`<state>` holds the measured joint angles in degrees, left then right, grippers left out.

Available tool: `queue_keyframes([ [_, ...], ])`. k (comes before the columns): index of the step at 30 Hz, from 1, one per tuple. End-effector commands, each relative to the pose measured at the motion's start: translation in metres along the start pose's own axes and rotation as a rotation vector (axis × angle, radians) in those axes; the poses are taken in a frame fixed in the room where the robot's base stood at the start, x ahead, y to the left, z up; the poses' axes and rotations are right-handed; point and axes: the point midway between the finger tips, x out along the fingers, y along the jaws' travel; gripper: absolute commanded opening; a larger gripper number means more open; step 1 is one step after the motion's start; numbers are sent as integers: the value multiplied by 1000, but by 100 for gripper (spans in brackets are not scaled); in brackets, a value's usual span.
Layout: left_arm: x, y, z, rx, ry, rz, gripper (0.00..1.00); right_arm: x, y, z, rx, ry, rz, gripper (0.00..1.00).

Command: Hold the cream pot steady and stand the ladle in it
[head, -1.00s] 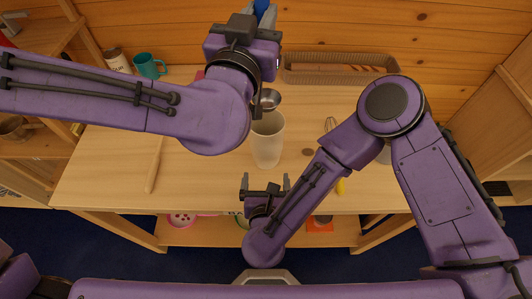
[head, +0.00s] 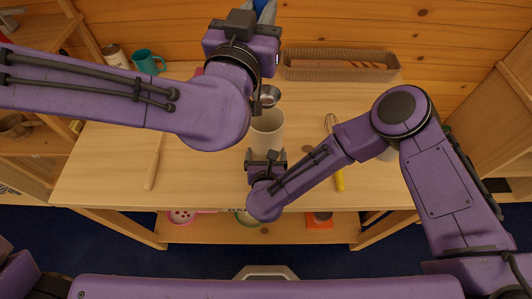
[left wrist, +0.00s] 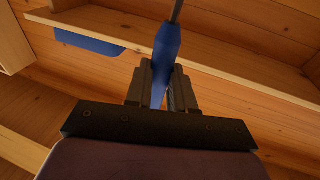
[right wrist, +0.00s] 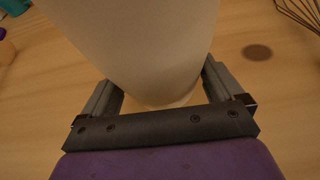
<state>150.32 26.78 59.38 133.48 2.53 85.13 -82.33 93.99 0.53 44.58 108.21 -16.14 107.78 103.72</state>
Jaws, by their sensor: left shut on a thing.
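The cream pot (head: 267,127) stands upright near the middle of the table. The ladle has a steel bowl (head: 269,95), which appears just beyond the pot's rim and outside its mouth. My left gripper (head: 263,12) is shut on the ladle's blue handle (left wrist: 166,48) and holds it up. Part of the ladle is hidden behind my left arm in the head view. My right gripper (head: 266,155) is low at the pot's near side. In the right wrist view its open fingers (right wrist: 163,90) are on either side of the pot (right wrist: 150,45); I cannot tell whether they touch it.
A whisk (head: 339,178) with a yellow handle lies right of the pot, and a wooden stick (head: 153,165) lies left. A long basket (head: 300,73), a teal mug (head: 146,63) and a jar (head: 116,58) stand at the back. The table left of the pot is mostly clear.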

Motion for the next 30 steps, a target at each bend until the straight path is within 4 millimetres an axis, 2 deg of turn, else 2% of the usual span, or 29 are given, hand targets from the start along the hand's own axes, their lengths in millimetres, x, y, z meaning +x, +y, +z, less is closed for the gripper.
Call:
queue_keyframes([
  [8, -1, 1, 4, 1, 0, 0, 0, 0, 0, 0, 0, 0, 0, 57],
  [30, -9, 1, 72, 3, -1, 1, 0, 0, 0, 0, 0, -1, 0, 57],
])
